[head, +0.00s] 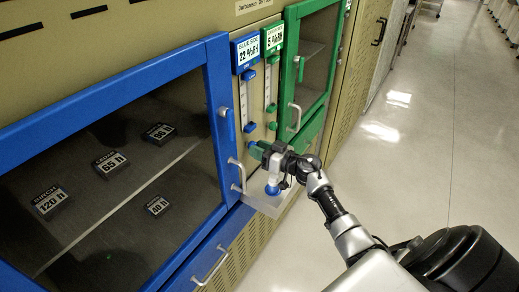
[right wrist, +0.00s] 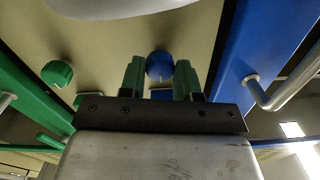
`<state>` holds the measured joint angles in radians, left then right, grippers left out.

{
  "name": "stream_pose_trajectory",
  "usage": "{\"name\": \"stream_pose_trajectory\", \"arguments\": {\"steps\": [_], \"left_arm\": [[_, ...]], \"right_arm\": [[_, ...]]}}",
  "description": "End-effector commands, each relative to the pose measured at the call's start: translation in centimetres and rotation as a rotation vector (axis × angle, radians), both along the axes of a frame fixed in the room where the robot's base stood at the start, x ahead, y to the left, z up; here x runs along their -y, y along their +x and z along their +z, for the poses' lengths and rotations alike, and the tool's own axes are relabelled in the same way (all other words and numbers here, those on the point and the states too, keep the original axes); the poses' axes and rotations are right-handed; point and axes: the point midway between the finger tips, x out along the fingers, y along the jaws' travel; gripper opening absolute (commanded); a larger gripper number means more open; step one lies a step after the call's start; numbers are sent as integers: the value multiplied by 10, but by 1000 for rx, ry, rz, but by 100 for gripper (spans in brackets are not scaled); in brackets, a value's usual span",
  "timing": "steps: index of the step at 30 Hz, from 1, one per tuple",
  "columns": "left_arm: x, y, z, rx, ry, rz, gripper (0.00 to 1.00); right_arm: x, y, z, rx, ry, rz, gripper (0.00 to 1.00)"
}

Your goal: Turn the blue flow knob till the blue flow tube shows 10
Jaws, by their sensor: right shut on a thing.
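The blue flow tube (head: 243,101) stands upright on the tan panel between the two cabinets, under a blue display reading 22 %RH. Its scale and float are too small to read. The blue flow knob (right wrist: 160,65) shows in the right wrist view, between the green fingertips. My right gripper (head: 256,150) is at the panel below the tubes, shut on the blue knob, and hides it in the head view. The fingertips also show in the right wrist view (right wrist: 160,78). My left gripper is not in view.
A green knob (right wrist: 57,73) sits beside the blue one. The green flow tube (head: 267,95) is right of the blue tube. The blue-framed door (head: 215,100) with its handle (head: 237,175) and the green-framed door (head: 291,70) flank the panel. Clear floor (head: 420,150) lies at right.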

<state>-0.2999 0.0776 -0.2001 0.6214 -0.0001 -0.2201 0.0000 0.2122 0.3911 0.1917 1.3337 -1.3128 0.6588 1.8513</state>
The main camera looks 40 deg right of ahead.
Motion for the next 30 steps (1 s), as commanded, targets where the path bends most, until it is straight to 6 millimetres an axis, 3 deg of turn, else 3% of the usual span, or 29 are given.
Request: {"name": "stream_pose_trajectory", "arguments": {"steps": [11, 30], "left_arm": [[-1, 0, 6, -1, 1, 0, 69], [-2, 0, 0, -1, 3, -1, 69]], "right_arm": [[1, 0, 0, 67, -169, 0, 9], [1, 0, -1, 298, -725, 0, 9]]}}
